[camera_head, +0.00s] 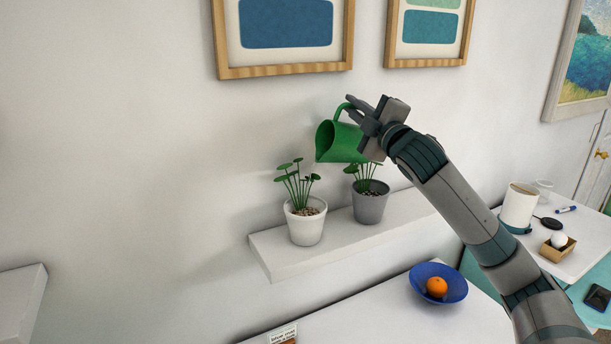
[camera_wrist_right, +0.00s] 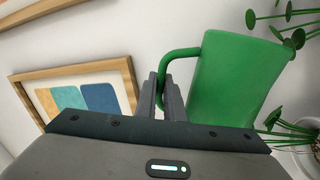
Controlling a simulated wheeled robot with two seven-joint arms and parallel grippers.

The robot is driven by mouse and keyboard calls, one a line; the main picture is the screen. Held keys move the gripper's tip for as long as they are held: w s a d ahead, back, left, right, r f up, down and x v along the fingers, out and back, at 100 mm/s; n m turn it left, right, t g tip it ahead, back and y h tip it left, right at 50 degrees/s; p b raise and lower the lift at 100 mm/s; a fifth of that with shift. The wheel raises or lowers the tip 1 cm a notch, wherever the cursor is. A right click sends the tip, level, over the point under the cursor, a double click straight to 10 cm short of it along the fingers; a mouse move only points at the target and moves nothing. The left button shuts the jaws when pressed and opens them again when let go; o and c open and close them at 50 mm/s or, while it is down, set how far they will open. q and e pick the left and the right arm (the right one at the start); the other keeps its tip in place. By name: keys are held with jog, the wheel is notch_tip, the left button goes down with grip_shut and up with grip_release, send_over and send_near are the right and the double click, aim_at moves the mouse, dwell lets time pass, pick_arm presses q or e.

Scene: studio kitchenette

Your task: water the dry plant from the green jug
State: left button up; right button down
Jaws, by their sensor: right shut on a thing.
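My right gripper (camera_head: 356,108) is shut on the handle of the green jug (camera_head: 342,143). The jug is held in the air above the shelf, tilted with its mouth towards the left. No water stream shows. In the wrist view, the fingers (camera_wrist_right: 167,98) close on the handle beside the jug's body (camera_wrist_right: 232,80). A plant in a white pot (camera_head: 306,228) stands on the shelf, below and left of the jug. A plant in a grey pot (camera_head: 370,208) stands right of it, its leaves partly behind the jug. Which plant is dry I cannot tell. My left gripper is out of view.
The white wall shelf (camera_head: 285,262) bears both pots. Below, a white surface holds a blue bowl (camera_head: 455,290) with an orange (camera_head: 437,287) and a small sign (camera_head: 284,335). Framed pictures (camera_head: 285,72) hang above. A side table at the right holds a white container (camera_head: 518,205).

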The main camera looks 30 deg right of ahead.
jog(key=shift+a+r+n+p, duration=0.4)
jog(key=shift+a+n+p, duration=0.15)
jog(key=shift+a, duration=0.25)
dwell(1.4)
jog(key=shift+d+f+b, duration=0.2)
jog(key=shift+b, duration=0.1)
jog(key=d+f+m+b, duration=0.1)
jog(key=d+f+m, duration=0.1)
jog(key=d+f+m+b, duration=0.1)
jog(key=d+f+m, duration=0.1)
jog(key=m, duration=0.1)
jog(key=shift+s+d+f+g+h+b, duration=0.1)
jog(key=shift+s+g+h+b, duration=0.1)
jog(key=shift+g+h+b, duration=0.15)
jog(key=shift+d+r+m+p, duration=0.25)
jog(key=shift+d+m+p, duration=0.1)
jog(key=shift+m+p, duration=0.1)
jog(key=shift+w+f, duration=0.1)
jog(key=shift+a, duration=0.15)
